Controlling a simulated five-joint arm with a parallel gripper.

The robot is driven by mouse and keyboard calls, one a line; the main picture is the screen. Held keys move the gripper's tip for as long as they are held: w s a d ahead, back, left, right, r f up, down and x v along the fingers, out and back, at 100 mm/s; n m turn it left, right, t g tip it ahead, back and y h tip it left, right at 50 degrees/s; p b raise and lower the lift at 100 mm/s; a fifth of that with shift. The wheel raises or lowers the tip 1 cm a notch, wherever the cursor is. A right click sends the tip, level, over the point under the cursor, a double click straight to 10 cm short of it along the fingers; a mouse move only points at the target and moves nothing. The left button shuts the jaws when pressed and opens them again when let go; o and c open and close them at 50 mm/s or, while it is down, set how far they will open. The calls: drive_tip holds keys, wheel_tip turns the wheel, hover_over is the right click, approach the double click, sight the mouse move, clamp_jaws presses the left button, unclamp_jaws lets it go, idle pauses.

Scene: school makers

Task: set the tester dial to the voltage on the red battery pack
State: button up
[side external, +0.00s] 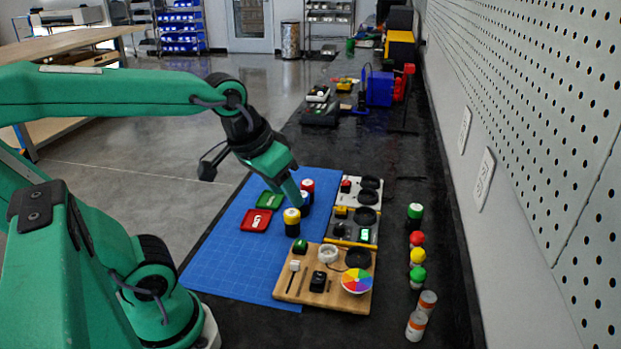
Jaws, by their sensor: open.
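My gripper (291,197) is open and points down over the blue mat, close to several dark cylinders with coloured tops. One has a red top (307,185) and one a yellow top (292,216); another is partly hidden behind my gripper. A flat red piece (256,219) with a pale marking lies left of my gripper, its marking too small to read. I cannot tell which red thing is the battery pack. A grey and yellow device (344,228) with a black round knob (365,216) and a small green display (365,235) stands to the right. It may be the tester.
A flat green piece (270,199) lies beside the red one. A wooden board (318,296) holds a colour wheel (356,281), a white round part (327,253) and small items. Coloured-top containers (417,257) line the right. The blue mat (225,260) is clear at front left.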

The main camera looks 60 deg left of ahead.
drive_tip(key=w+a+f+n+g, duration=0.1)
drive_tip(key=w+a+f+n, duration=0.15)
drive_tip(key=w, duration=0.25)
drive_tip(key=w+a+f+n+g, duration=0.1)
drive_tip(key=w+n+g, duration=0.1)
drive_tip(key=w+n, duration=0.3)
drive_tip(key=n+g, duration=0.2)
drive_tip(key=n, duration=0.5)
hover_over(340, 226)
drive_tip(key=shift+m, duration=0.25)
wheel_tip(340, 226, down, 11)
drive_tip(key=shift+r, duration=0.1)
drive_tip(key=shift+f, duration=3.9)
drive_tip(key=shift+c, duration=0.5)
drive_tip(key=c, duration=0.9)
